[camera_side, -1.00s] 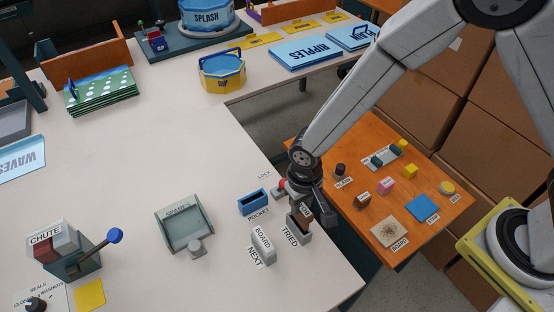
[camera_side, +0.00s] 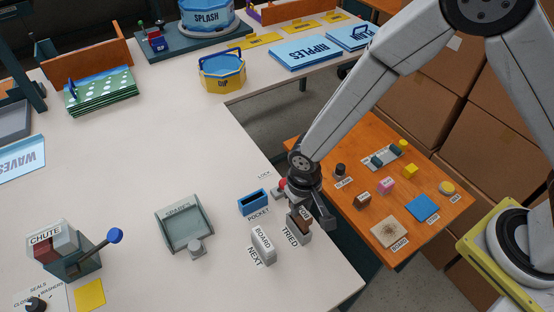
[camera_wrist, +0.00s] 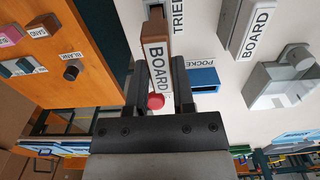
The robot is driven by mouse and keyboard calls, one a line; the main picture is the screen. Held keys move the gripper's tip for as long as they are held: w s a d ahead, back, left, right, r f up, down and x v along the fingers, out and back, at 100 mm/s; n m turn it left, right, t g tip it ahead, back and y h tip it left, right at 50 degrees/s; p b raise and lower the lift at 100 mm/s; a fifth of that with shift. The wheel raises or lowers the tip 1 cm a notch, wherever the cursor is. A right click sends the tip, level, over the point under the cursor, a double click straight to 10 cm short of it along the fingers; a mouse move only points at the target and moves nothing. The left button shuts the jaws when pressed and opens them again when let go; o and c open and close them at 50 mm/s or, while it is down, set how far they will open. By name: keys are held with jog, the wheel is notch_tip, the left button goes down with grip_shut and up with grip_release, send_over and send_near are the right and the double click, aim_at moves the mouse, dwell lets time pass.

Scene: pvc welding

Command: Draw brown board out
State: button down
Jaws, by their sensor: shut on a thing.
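The brown board (camera_side: 297,221) stands at the grey holder marked TRIED (camera_side: 304,239). In the wrist view the board (camera_wrist: 155,27) shows a brown edge and a white face lettered BOARD. Its far end meets the TRIED holder (camera_wrist: 153,4); how deep it sits inside I cannot tell. My gripper (camera_side: 310,212) is shut on the board from above. In the wrist view the board lies between the two fingers of my gripper (camera_wrist: 160,85). Part of the board is hidden by my gripper in the side view.
Beside the holder stand a grey block marked BOARD (camera_side: 264,245) at NEXT and the blue POCKET (camera_side: 253,202). A red knob (camera_wrist: 155,101) is close to my fingers. The SPARES tray (camera_side: 184,226) is further left. The orange table (camera_side: 350,190) lies right, with several small parts.

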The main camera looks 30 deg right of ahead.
aim_at(301, 209)
jog(key=shift+f, duration=1.95)
jog(key=shift+c, duration=1.9)
grip_release()
jog(key=shift+r, duration=0.2)
jog(key=shift+r, duration=3.75)
jog(key=shift+w+d+r, duration=0.1)
jog(key=shift+d+r, duration=0.2)
jog(key=shift+d, duration=0.15)
jog(key=s+d+r+t, duration=0.1)
jog(key=s+d+r, duration=0.1)
jog(key=d, duration=0.4)
jog(key=s+d+r, duration=0.1)
jog(key=d+r, duration=0.4)
jog(key=d, duration=0.2)
jog(key=s+d+r+t, duration=0.1)
jog(key=s+d+r, duration=0.1)
jog(key=d, duration=0.5)
jog(key=shift+s+r+t, duration=0.3)
jog(key=shift+r, duration=0.35)
